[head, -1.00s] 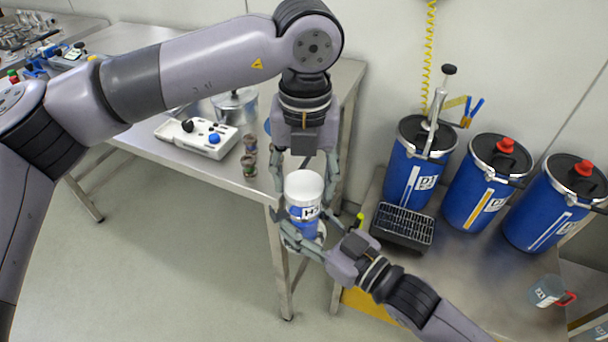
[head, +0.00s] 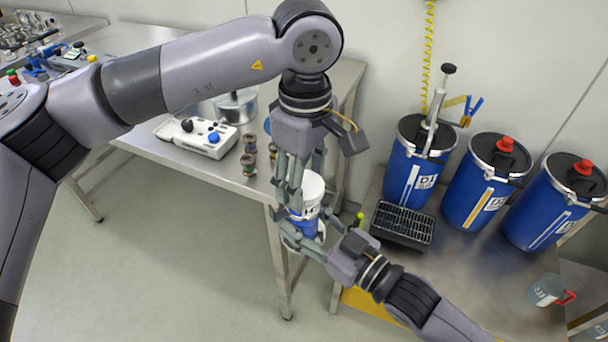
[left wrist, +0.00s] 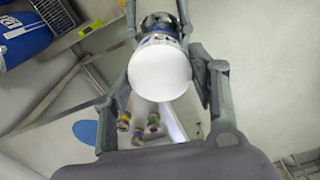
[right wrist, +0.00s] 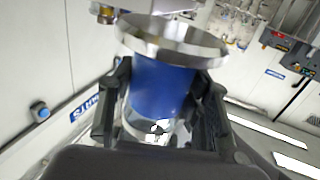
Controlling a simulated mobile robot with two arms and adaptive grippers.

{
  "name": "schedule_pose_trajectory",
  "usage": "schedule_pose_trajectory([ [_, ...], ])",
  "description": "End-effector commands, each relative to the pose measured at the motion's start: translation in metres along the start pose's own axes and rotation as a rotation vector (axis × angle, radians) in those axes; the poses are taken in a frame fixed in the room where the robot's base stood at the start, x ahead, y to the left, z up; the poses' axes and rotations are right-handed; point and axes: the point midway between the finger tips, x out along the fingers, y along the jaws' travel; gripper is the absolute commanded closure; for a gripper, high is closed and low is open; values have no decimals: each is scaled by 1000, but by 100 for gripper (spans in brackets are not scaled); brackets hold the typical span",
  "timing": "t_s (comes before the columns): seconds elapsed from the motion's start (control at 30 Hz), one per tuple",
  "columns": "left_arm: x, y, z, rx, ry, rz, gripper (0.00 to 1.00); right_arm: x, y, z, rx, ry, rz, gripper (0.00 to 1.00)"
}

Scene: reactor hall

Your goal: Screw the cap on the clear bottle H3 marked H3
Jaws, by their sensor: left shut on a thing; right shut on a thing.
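The bottle H3 (head: 304,226) is upright with blue contents and a white label with dark lettering, partly hidden by fingers. My right gripper (head: 308,240) is shut around its lower part; the right wrist view shows the blue-filled body (right wrist: 160,88) between the fingers, with a shiny round rim across it. The white cap (head: 313,187) is above the label, in line with the bottle. My left gripper (head: 297,200) comes from above and is shut on the cap. The left wrist view shows the round cap top (left wrist: 160,73) between its fingers. The cap's lower edge is hidden.
The bottle is held by the corner of a steel table (head: 215,168). At right, a bench (head: 450,270) holds blue drums (head: 476,185), a black rack (head: 403,225) and a mug (head: 548,290).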

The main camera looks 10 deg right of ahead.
Motion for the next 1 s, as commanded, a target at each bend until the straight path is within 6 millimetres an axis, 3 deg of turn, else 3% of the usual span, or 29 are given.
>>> schedule_pose_trajectory([
  [0.13,0,1,-2,3,4,2,80,0,-1,-2,-2,6,-2,100],
  [0.17,0,1,-2,2,4,2,46,0,-1,-2,-2,6,-2,100],
  [0.5,0,0,-1,2,2,1,23,0,-1,-2,-1,5,-2,100],
  [0.83,-2,0,-1,3,1,1,23,0,0,-2,-1,4,-1,100],
  [1.0,-20,1,-1,2,3,4,23,0,0,-2,-1,4,-1,100],
])
